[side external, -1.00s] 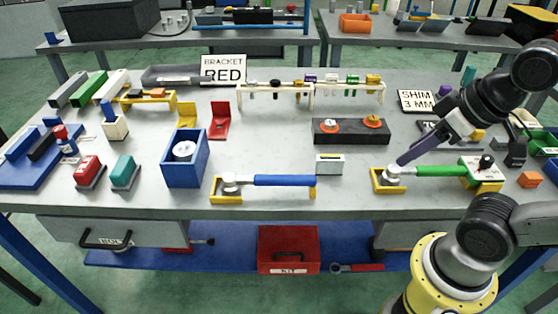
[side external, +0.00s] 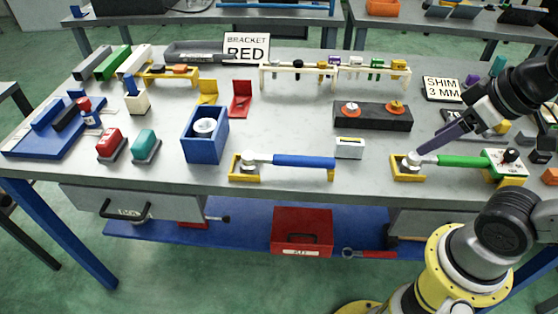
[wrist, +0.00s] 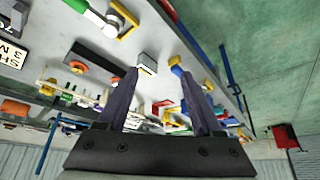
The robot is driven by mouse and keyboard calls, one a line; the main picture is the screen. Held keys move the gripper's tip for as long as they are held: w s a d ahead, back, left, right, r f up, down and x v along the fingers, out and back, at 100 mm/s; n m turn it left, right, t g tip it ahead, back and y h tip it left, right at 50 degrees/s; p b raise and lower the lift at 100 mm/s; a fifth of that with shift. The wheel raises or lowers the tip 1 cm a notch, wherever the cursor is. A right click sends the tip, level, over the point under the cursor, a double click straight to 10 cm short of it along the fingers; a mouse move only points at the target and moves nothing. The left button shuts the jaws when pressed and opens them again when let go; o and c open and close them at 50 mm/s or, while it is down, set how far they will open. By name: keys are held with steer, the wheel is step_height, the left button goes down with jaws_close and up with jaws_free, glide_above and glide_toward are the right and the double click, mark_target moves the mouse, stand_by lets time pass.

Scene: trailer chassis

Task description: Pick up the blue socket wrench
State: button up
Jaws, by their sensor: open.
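The blue socket wrench (side external: 303,161) lies level near the front edge of the table, its silver head at the left and its handle to the right, on yellow supports. In the wrist view, a blue and yellow piece by the right finger looks like part of it, but most of it is hidden. My gripper (side external: 422,149) is open and empty, well to the right of the blue wrench. Its dark fingers slant down over the head of a green-handled wrench (side external: 462,161); I cannot tell the height gap. The two spread fingers also show in the wrist view (wrist: 158,72).
A small white-topped box (side external: 349,148) stands just behind the blue wrench's handle end. A blue open box (side external: 205,148) stands to its left.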

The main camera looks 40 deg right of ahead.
steer(key=w+a+r+n+g, duration=0.1)
steer(key=w+r+n, duration=0.3)
steer(key=w+r, duration=0.3)
steer(key=n+g, duration=0.5)
glide_above(286, 157)
steer(key=f, duration=1.1)
steer(key=s+f, duration=0.1)
steer(key=f, duration=0.5)
steer(key=shift+d+f, duration=0.1)
steer(key=shift+d, duration=0.25)
steer(key=shift+w+a+f, duration=0.1)
steer(key=shift+w+f, duration=0.05)
steer(key=shift+f, duration=0.85)
steer(key=shift+w+a+f, duration=0.1)
steer(key=shift+w+f, duration=0.05)
steer(key=shift+f, duration=0.9)
steer(key=shift+w+a+f, duration=0.1)
steer(key=shift+w+f, duration=0.05)
steer(key=shift+f, duration=0.85)
jaws_close()
steer(key=shift+r, duration=0.1)
